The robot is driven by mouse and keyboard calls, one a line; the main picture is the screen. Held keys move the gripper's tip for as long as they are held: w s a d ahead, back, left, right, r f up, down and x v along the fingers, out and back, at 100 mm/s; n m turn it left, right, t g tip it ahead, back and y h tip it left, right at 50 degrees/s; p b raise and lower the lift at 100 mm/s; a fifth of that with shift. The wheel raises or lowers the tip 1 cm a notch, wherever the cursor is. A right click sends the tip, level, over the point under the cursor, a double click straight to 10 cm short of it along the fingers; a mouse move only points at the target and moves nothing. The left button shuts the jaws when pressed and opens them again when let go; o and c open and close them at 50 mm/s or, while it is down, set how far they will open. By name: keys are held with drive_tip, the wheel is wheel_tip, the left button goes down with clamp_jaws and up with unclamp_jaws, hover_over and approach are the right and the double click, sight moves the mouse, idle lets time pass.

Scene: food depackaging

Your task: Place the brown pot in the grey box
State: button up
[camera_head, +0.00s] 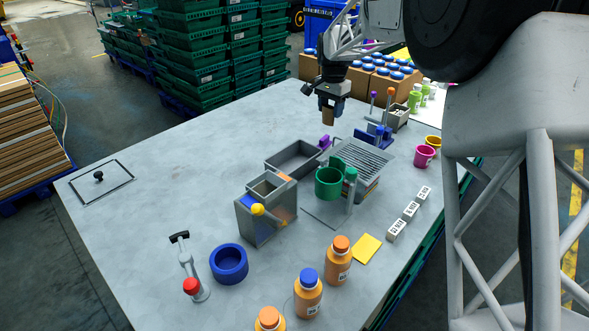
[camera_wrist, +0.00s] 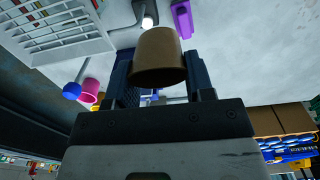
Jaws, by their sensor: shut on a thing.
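The brown pot (camera_head: 328,117) hangs below my gripper (camera_head: 330,100), above the back part of the table. In the wrist view the brown pot (camera_wrist: 159,55) sits between the two dark fingers of my gripper (camera_wrist: 160,78), which are shut on it. An open, low grey box (camera_head: 272,168) lies on the table below and a little left of the pot in the head view. Its visible inside looks empty. A taller grey container (camera_head: 246,222) with compartments stands in front of it, with a yellow ball at its rim.
A slatted rack (camera_head: 368,158), a green pot (camera_head: 329,182) and a blue stand with upright tools (camera_head: 377,135) are to the right. Orange bottles (camera_head: 308,293) stand in front. The table's left side is mostly clear.

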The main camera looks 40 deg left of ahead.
drive_tip(key=s+a+f, duration=0.3)
drive_tip(key=s, duration=0.5)
drive_tip(key=shift+a, duration=0.4)
drive_tip(key=shift+s, duration=0.1)
drive_tip(key=shift+f, duration=0.15)
drive_tip(key=shift+f, duration=3.05)
drive_tip(key=shift+f, duration=1.85)
drive_tip(key=shift+f, duration=0.1)
drive_tip(key=o, duration=0.8)
drive_tip(key=shift+c, duration=0.2)
